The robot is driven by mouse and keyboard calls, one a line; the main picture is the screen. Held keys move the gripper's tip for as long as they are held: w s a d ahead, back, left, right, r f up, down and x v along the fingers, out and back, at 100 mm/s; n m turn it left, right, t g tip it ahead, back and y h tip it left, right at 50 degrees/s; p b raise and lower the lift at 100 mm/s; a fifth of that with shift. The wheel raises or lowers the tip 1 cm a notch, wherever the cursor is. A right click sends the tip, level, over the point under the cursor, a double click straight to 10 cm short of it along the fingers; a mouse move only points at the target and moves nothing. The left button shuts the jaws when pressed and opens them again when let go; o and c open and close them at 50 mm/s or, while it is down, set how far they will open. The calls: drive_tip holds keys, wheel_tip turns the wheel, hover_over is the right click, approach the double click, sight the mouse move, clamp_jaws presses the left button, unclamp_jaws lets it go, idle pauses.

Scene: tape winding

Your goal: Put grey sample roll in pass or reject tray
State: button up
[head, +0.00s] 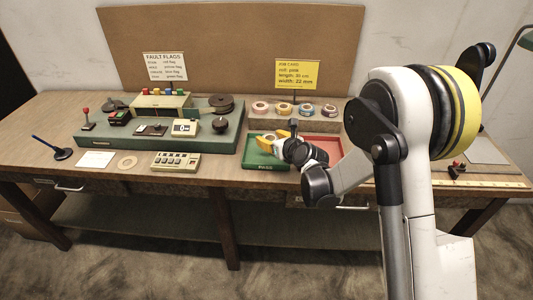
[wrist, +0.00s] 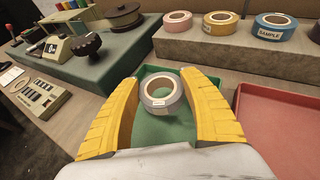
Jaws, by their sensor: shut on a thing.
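The grey sample roll (wrist: 166,107) sits between the two yellow fingers of my gripper (wrist: 160,80) in the wrist view, and my gripper is shut on it. The green tray (wrist: 150,133) shows beneath and behind the roll. In the head view my gripper (head: 272,143) is over the green tray (head: 262,166), whose front label seems to read PASS. The roll is hard to make out there. The red tray (head: 331,154) adjoins on the right, partly hidden by my arm, and also shows in the wrist view (wrist: 275,118).
Several tape rolls stand on a raised ledge behind the trays, including a pink roll (wrist: 178,22) and a blue roll (wrist: 274,27). A green machine base (head: 165,143) with knobs and a reel is on the left. A keypad (head: 175,160) lies in front.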

sight(267, 153)
drive_tip(key=shift+a+f, duration=0.45)
drive_tip(key=shift+a, duration=0.05)
wheel_tip(267, 153, down, 4)
drive_tip(key=shift+r+b, duration=0.1)
drive_tip(key=shift+b, duration=1.15)
drive_tip(key=shift+r, duration=0.1)
drive_tip(key=o, duration=1)
drive_tip(key=shift+c, duration=0.2)
